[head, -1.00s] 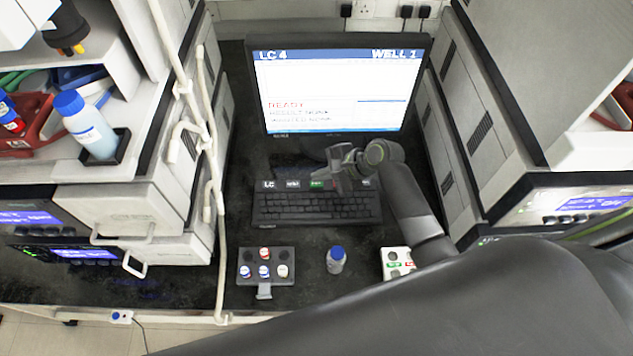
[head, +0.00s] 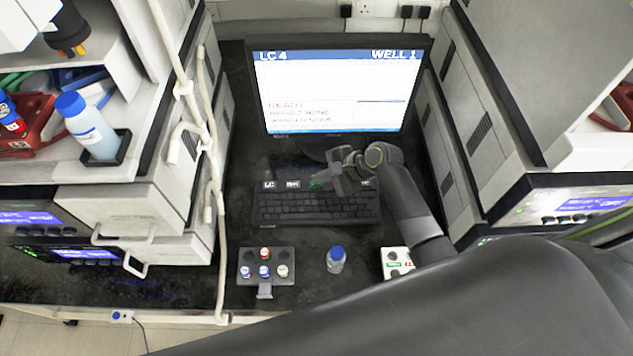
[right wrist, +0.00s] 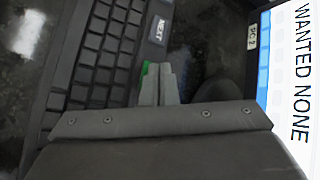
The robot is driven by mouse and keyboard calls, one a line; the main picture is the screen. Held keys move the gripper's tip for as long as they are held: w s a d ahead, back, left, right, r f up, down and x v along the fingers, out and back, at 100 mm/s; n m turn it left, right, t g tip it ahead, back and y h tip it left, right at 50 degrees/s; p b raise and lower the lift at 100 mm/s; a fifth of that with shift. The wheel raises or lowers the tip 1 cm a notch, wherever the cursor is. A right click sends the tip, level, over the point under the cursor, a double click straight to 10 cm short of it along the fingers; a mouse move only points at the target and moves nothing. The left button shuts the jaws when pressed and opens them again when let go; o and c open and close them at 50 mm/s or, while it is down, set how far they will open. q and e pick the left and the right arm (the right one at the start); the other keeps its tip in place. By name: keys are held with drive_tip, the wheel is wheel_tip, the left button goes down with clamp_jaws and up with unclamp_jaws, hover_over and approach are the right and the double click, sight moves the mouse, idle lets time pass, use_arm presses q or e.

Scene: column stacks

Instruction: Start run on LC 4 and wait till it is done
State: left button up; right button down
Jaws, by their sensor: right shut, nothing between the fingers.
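The monitor (head: 330,90) reads LC 4, WELL 1, READY, RESULT NONE and WANTED NONE. The black keyboard (head: 315,208) lies in front of it, with labelled keys along its far edge: an LC key (head: 268,184), another labelled key (head: 292,184) and a green key (head: 314,185). My right gripper (head: 326,184) is shut and empty, its fingertips at the green key. In the right wrist view the shut fingertips (right wrist: 160,80) cover most of the green key (right wrist: 144,70), beside the NEXT key (right wrist: 159,30). I cannot tell whether they touch it. My left gripper is not in view.
A dark vial rack (head: 266,254) with several capped vials, a blue-capped bottle (head: 335,260) and a white button box (head: 397,260) stand in front of the keyboard. Instrument stacks flank the bench left and right. A pale tube (head: 216,200) hangs at the left.

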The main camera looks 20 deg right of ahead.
sight(321, 185)
drive_tip(key=shift+f, duration=0.4)
idle(0.4)
drive_tip(key=shift+r, duration=0.1)
drive_tip(key=shift+r+p, duration=0.75)
drive_tip(key=shift+p, duration=0.4)
wheel_tip(321, 185, up, 5)
drive_tip(key=p, duration=0.6)
drive_tip(key=shift+r, duration=0.1)
idle(5.0)
